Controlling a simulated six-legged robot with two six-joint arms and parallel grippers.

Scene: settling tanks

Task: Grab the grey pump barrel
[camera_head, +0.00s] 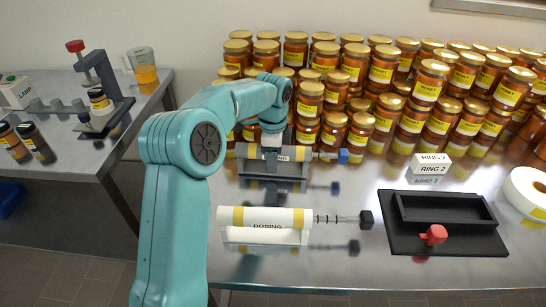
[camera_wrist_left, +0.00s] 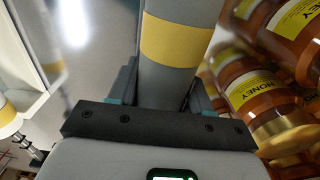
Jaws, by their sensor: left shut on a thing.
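The grey pump barrel (camera_head: 299,154) has yellow bands and a rod with a blue end on its right. It lies level at its dark cradle (camera_head: 285,171), behind the white pump; I cannot tell whether it still rests on it. My left gripper (camera_head: 271,152) comes down on it from above and is shut on it, hiding part of it. In the left wrist view the barrel (camera_wrist_left: 170,75), with a yellow band, runs between the two fingers of the gripper (camera_wrist_left: 160,90). My right gripper is not in view.
A white pump barrel labelled DOSING (camera_head: 265,218) lies in front on a white stand. Stacked honey jars (camera_head: 425,105) stand close behind.

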